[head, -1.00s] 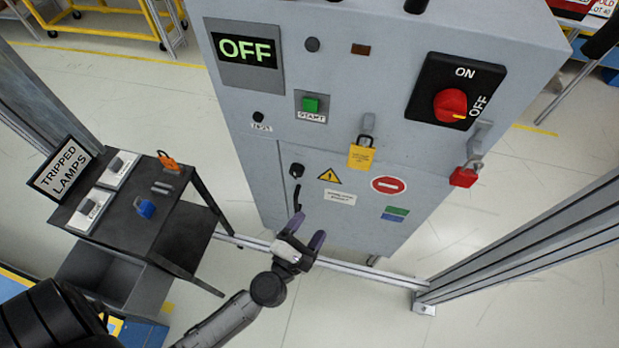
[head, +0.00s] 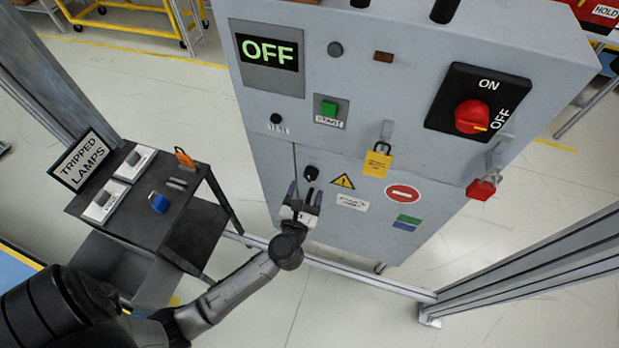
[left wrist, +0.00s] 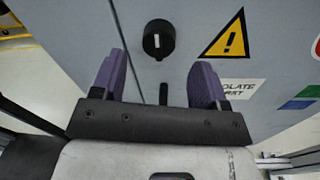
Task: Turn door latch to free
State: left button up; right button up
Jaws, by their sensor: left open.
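The door latch (head: 311,172) is a small round black knob on the grey cabinet's lower door, near its left edge. My right gripper is out of view.
The grey cabinet (head: 345,100) carries an OFF display, a green start button (head: 330,108), a red rotary switch (head: 471,116) and a yellow padlock (head: 377,162). A metal rail (head: 345,270) crosses the floor before the cabinet.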

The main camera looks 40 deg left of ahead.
aim_at(310, 177)
pick_arm(q)
jog(key=shift+x, duration=2.4)
jog(key=shift+c, duration=0.3)
